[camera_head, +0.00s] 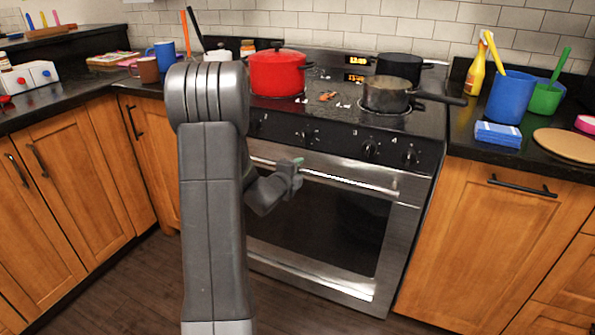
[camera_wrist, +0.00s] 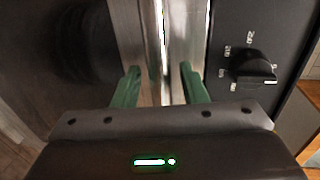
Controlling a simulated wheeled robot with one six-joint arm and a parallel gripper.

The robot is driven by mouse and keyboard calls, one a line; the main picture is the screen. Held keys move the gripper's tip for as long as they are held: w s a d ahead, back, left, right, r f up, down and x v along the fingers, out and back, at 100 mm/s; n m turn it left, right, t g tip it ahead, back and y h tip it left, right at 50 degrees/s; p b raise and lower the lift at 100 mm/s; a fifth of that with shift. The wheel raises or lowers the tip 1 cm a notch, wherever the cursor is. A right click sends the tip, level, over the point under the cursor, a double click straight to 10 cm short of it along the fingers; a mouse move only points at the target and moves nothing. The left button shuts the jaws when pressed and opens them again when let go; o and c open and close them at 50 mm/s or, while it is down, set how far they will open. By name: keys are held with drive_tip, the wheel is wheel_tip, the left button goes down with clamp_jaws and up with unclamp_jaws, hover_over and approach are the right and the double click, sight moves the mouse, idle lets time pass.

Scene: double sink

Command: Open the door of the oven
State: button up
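The oven door (camera_head: 322,222) has a steel frame and a dark window. It looks shut. Its steel handle (camera_head: 345,183) runs across the top, below the knobs. My gripper (camera_head: 292,172) is at the handle's left part in the head view. In the wrist view, my gripper's two green fingers (camera_wrist: 160,85) stand apart, with the bright handle bar (camera_wrist: 166,35) running up the picture between them. A gap shows on both sides of the bar. I cannot tell how deep the fingers reach around it. My arm hides the oven's left edge.
A red pot (camera_head: 277,75) and a steel pan (camera_head: 388,96) stand on the stovetop. A black control knob (camera_wrist: 254,68) is close to the right finger. Wooden cabinets (camera_head: 490,240) flank the oven. Dark floor (camera_head: 290,310) is free in front.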

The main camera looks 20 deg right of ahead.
drive_tip(key=shift+w+d, duration=0.1)
drive_tip(key=shift+d, duration=0.05)
clamp_jaws()
